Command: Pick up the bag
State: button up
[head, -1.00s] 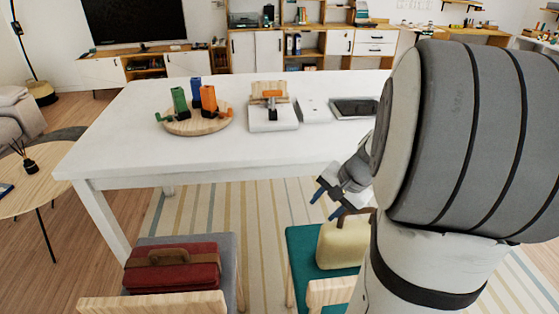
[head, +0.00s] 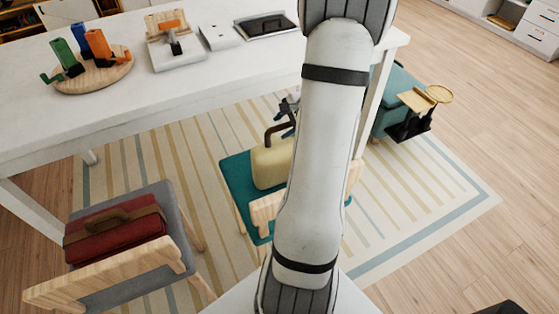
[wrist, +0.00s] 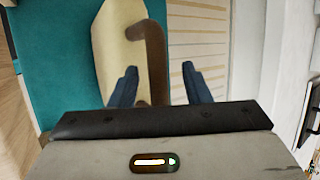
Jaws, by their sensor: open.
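A cream bag (head: 270,166) with a brown arched handle (head: 268,134) stands on a teal-seated chair (head: 237,184). My gripper (head: 289,116) is at the handle's upper right, partly hidden behind my arm. In the wrist view, the gripper (wrist: 160,72) is open, with one dark blue finger on each side of the brown handle (wrist: 153,60). The cream bag (wrist: 113,42) lies beyond the fingers. I cannot tell whether the fingers touch the handle. A second bag, red with a brown strap (head: 115,236), rests on a grey-seated chair at the left.
The white table (head: 180,98) stands behind both chairs and holds a wooden disc (head: 97,82) with coloured holders, a white stand and a tablet (head: 272,26). A teal ottoman (head: 398,88) with a tray is to the right. The striped rug has bare space at right.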

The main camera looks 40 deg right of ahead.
jog(key=shift+w+a+f, duration=0.1)
jog(key=shift+w+f, duration=0.25)
jog(key=shift+f, duration=0.1)
jog(key=shift+c, duration=0.5)
grip_shut()
dwell(0.6)
